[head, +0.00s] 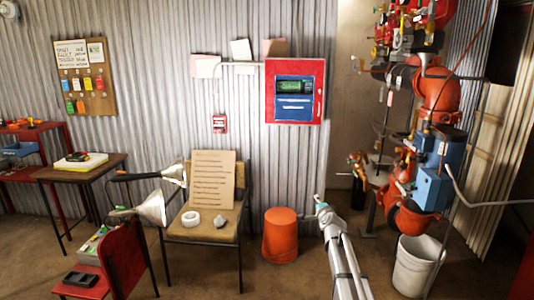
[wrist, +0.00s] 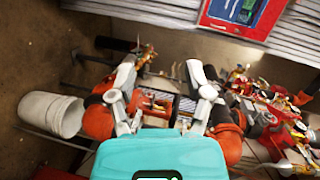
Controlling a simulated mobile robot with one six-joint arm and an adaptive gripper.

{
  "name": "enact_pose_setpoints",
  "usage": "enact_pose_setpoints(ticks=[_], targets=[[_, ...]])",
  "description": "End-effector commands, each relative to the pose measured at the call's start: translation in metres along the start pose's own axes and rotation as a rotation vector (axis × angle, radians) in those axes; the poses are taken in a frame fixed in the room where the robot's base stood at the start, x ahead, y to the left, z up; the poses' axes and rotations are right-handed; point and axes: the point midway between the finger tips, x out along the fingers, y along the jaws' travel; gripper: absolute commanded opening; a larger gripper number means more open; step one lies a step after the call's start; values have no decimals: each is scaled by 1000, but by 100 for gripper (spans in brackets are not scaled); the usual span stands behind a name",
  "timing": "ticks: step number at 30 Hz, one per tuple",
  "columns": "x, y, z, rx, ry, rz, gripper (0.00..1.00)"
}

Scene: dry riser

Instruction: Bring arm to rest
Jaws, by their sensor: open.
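My arm (head: 345,262) rises from the bottom edge of the head view, right of centre. My gripper (head: 321,207) is at its upper end, in front of the floor between the orange bucket and the riser pipes. In the wrist view my gripper (wrist: 162,80) has its two grey fingers spread apart, with its teal body below them. No held object shows between the fingers. Red and blue pipework shows behind them, at a distance I cannot tell.
The orange bucket (head: 281,235) stands left of my arm. The riser valves (head: 430,165) and a white bucket (head: 415,266) stand to the right. A chair (head: 203,228) with a board, a tape roll and lamps is further left. A red alarm panel (head: 295,91) hangs on the wall.

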Motion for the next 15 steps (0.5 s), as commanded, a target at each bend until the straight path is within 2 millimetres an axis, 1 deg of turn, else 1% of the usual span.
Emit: enact_pose_setpoints(ticks=[1,5,6,8,11,12,14,15], targets=[[-16,10,14,-59,-46,42,65],[-46,37,43,-223,-170,158,65],[-56,46,51,-272,-210,194,65],[-73,59,62,-345,-268,248,65],[-103,82,78,-464,-366,339,65],[-116,92,83,-510,-407,375,65],[-135,105,90,-577,-467,430,65],[-149,114,94,-621,-509,467,65]])
